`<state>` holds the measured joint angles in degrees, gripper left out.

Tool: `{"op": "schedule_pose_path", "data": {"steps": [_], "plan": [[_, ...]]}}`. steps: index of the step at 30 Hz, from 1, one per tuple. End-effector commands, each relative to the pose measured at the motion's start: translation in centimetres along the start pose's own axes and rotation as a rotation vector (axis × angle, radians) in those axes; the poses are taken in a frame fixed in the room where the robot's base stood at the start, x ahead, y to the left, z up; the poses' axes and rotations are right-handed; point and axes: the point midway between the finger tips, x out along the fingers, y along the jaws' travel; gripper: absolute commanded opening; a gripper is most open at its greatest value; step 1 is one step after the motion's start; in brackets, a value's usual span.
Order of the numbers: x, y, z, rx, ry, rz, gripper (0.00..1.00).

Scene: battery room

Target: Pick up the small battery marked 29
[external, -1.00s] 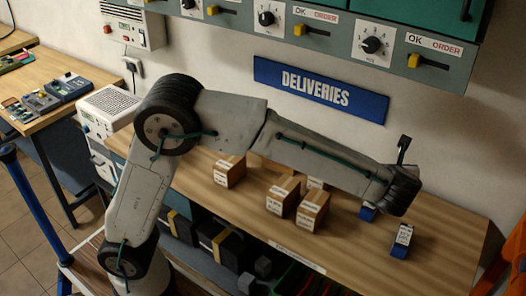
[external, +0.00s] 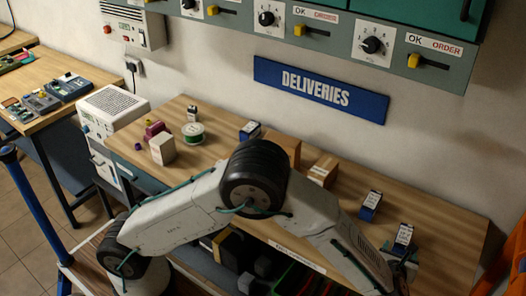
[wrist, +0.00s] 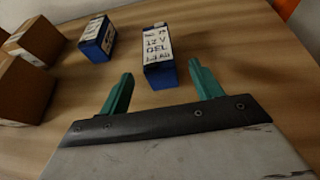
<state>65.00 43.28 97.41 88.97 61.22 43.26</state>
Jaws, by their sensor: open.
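Two small blue batteries with white labels stand on the wooden bench. I cannot read a 29 on either. A third blue-and-white battery (external: 250,131) stands farther left at the back. My gripper (wrist: 160,72) is open and empty, low at the bench's front right.
Cardboard boxes (external: 322,171) stand left of the batteries, partly hidden by my arm; they show in the wrist view (wrist: 36,42) too. A green spool (external: 193,133) and a pale box (external: 162,148) are on the bench's left. The wall carries a DELIVERIES sign (external: 320,89).

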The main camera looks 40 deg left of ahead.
Motion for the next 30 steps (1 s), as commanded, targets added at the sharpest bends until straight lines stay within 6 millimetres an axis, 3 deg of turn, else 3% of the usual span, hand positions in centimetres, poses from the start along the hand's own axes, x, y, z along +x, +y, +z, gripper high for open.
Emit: {"op": "schedule_pose_path", "data": {"steps": [15,22,23,29,30], "plan": [[6.3,0.1,-0.2,-0.001,0.000,0.003,0.65],[6.5,0.1,-0.2,0.000,0.000,0.001,0.65],[6.5,0.1,-0.2,0.000,0.000,0.001,0.59],[6.5,0.1,-0.2,0.000,0.000,0.002,0.03],[6.5,0.0,-0.1,-0.001,-0.001,0.001,0.00]]}}
